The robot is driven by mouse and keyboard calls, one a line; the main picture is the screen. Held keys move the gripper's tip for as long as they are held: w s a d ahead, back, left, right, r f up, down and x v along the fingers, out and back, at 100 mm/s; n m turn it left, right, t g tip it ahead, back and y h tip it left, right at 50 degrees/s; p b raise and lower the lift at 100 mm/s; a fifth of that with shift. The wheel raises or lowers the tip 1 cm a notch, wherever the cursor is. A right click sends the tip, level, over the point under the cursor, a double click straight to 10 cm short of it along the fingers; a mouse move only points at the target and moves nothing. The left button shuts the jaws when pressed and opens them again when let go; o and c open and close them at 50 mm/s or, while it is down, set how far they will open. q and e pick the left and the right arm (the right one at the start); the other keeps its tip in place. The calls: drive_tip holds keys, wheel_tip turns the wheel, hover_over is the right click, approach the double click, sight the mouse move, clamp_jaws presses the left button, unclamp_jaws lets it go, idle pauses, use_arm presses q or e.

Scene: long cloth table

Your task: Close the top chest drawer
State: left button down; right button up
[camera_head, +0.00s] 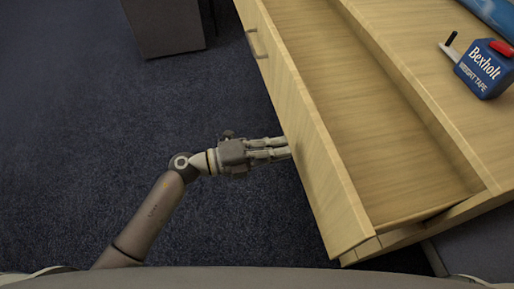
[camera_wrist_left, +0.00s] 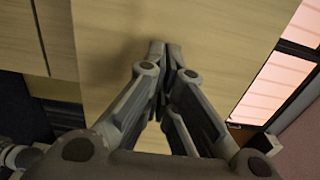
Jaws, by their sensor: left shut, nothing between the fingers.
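The top chest drawer (camera_head: 375,120) is pulled out and shows empty inside in the head view. Its pale wooden front panel (camera_head: 305,135) has a small handle (camera_head: 257,44) toward the far end. My left gripper (camera_head: 288,147) is shut and empty, with its fingertips at the outer face of the front panel; I cannot tell if they touch. In the left wrist view the shut fingertips (camera_wrist_left: 165,48) point at the pale wood surface (camera_wrist_left: 190,25). My right gripper is not in view.
On the chest top (camera_head: 440,50) stands a blue tape box (camera_head: 483,70) marked Bexholt, near a blue object (camera_head: 492,15) cut off by the frame edge. A grey-brown furniture piece (camera_head: 165,25) stands at the back left. Dark carpet (camera_head: 80,110) is clear around my left arm.

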use_arm(q)
drive_tip(key=shift+x, duration=1.35)
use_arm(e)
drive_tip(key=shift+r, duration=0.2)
